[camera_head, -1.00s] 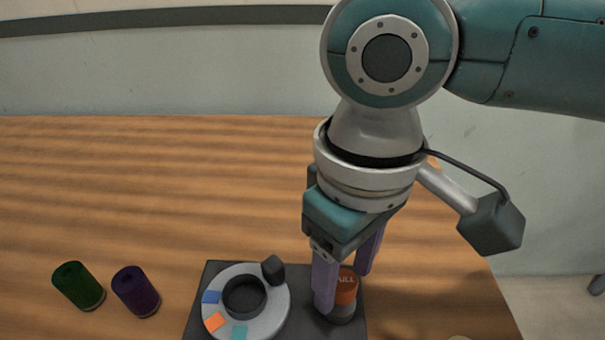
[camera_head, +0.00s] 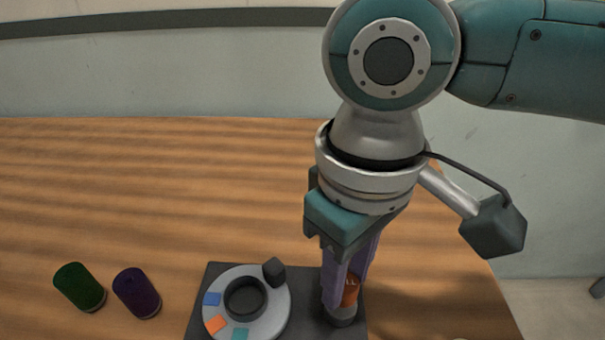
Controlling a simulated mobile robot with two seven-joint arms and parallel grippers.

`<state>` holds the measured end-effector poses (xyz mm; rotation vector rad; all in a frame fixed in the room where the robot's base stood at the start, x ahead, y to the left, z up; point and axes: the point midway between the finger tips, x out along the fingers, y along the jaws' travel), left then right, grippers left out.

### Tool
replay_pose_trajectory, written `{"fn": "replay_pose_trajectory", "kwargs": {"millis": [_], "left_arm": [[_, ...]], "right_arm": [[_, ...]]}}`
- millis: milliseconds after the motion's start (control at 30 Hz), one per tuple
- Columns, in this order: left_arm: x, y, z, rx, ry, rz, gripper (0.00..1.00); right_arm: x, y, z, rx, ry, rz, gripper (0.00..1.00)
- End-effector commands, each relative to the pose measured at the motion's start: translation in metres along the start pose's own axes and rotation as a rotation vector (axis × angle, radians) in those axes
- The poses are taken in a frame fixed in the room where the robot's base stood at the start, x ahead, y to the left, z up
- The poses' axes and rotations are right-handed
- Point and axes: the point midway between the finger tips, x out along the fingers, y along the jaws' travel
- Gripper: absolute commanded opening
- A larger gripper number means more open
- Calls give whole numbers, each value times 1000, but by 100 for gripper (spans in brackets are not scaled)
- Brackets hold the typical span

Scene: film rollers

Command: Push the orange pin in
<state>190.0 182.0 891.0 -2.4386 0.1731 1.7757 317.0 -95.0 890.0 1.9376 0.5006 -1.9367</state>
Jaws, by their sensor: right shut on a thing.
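The orange pin (camera_head: 350,291) is a short upright cylinder with some pale lettering. It stands in a grey round seat (camera_head: 343,318) at the right of a dark base plate (camera_head: 308,325). My right gripper (camera_head: 347,288) points down from above and is shut on the orange pin, one purple finger on either side. The fingers hide much of the pin, so I cannot tell how deep it sits. A light grey dial (camera_head: 270,319) with blue, orange and teal patches and a dark knob is left of the pin on the same plate. My left gripper is not in view.
A green roller (camera_head: 79,287) and a dark purple roller (camera_head: 136,293) stand on the wooden table (camera_head: 150,190) left of the plate. The table behind the plate is clear. Its right edge lies just beyond my right arm.

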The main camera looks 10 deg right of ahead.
Motion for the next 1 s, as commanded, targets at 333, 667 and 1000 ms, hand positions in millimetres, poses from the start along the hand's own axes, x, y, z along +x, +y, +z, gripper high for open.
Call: {"fn": "replay_pose_trajectory", "kwargs": {"millis": [333,667,1000], "left_arm": [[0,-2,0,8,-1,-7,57],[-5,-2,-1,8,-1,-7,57],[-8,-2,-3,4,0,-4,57]], "right_arm": [[0,0,0,0,0,1,0],[4,0,0,2,-3,-1,0],[17,0,0,2,0,0,0]]}}
